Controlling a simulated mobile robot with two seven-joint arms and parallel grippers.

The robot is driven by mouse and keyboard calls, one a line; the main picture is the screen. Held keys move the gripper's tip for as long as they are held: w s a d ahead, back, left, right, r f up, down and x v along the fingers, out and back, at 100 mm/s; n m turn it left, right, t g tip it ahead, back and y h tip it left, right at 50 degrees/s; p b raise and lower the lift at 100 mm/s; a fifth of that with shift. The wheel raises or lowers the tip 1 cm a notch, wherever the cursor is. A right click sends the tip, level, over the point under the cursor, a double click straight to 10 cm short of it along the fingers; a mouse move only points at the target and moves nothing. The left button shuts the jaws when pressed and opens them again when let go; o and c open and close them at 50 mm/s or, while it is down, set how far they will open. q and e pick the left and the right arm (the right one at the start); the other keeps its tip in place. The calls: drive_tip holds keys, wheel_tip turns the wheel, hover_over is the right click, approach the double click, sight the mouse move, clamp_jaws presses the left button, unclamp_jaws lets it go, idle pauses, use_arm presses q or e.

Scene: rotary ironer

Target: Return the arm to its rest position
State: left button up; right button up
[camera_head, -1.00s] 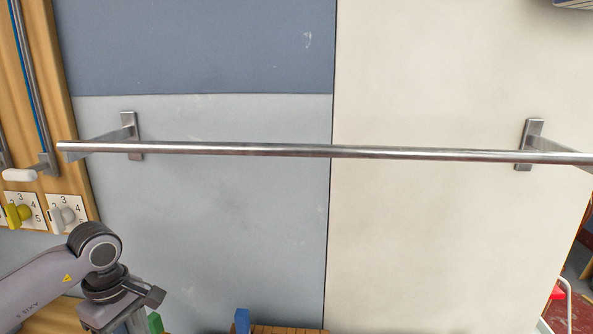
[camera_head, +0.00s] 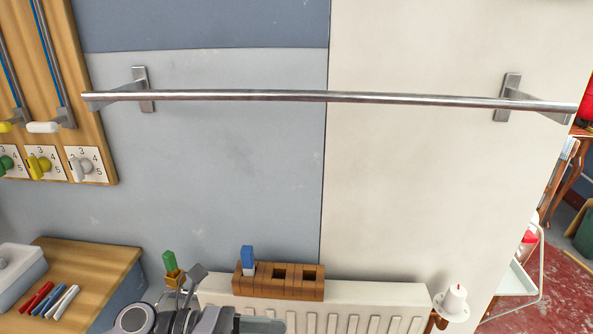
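My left arm shows at the bottom edge, left of centre, and its gripper (camera_head: 212,318) is partly cut off by the frame. I cannot tell whether its fingers are open or shut, and no held object shows. It appears in front of the left end of the white ribbed unit (camera_head: 375,293). My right arm and gripper are not in view.
A metal rail (camera_head: 300,97) crosses the wall above. A wooden table (camera_head: 85,262) holds several pens at left.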

use_arm(q)
drive_tip(key=a+f+m+t+y, duration=0.55)
drive_tip(key=m+t, duration=0.25)
drive_tip(key=m, duration=1)
drive_tip(key=a+f+m+t+y, duration=0.4)
drive_tip(key=a+m+t+y, duration=0.25)
drive_tip(key=m, duration=1.15)
drive_tip(key=s+a+f+n+g+y+p, duration=0.1)
drive_tip(key=s+a+f+n+g, duration=0.3)
drive_tip(key=s+f+n, duration=0.5)
drive_tip(key=shift+s+f+g+y, duration=0.35)
drive_tip(key=shift+s+f+y, duration=0.35)
drive_tip(key=shift+f, duration=0.15)
